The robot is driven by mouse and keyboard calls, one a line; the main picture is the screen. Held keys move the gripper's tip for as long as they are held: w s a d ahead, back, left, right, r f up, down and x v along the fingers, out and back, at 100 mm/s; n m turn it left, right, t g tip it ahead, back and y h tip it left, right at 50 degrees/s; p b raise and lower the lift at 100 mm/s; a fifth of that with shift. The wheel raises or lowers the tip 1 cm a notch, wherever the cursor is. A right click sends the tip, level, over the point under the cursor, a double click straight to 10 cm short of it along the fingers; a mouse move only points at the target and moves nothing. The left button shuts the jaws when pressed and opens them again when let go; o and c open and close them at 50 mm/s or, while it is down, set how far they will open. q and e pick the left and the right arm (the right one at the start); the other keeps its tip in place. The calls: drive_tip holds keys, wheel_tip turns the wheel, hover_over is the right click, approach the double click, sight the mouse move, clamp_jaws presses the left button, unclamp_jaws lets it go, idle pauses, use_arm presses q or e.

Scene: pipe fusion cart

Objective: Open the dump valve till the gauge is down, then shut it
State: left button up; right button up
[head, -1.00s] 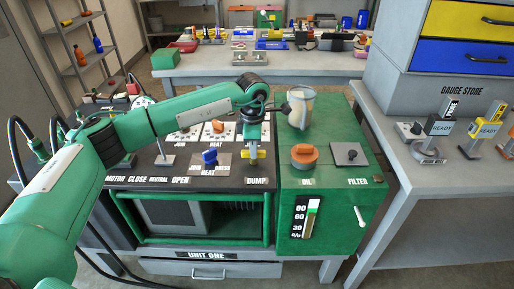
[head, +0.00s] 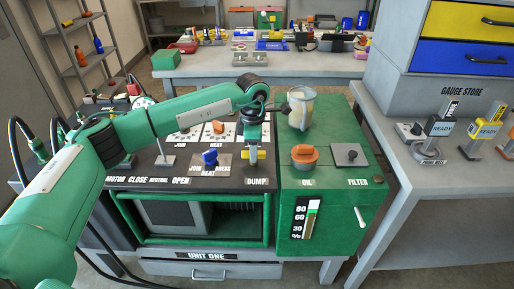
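The yellow dump valve handle (head: 249,155) is on the black cart top, just above the DUMP label (head: 257,182). My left gripper (head: 253,149) points down onto this handle, and its fingertips are at the handle. Yellow shows on both sides of the fingers. I cannot tell whether they are closed on it. A round pale dial (head: 143,102), perhaps the gauge, is partly hidden behind my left forearm. Its needle cannot be read. My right gripper is not in view.
A blue knob (head: 210,157) stands left of the dump valve. The green cabinet (head: 342,217) on the right carries an orange oil cap (head: 304,153), a filter plate (head: 350,153) and a clear jar (head: 300,108). A grey side table (head: 432,190) stands farther right.

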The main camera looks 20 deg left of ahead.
use_arm(q)
wheel_tip(320, 180, up, 14)
idle(0.4)
drive_tip(key=shift+d, duration=0.1)
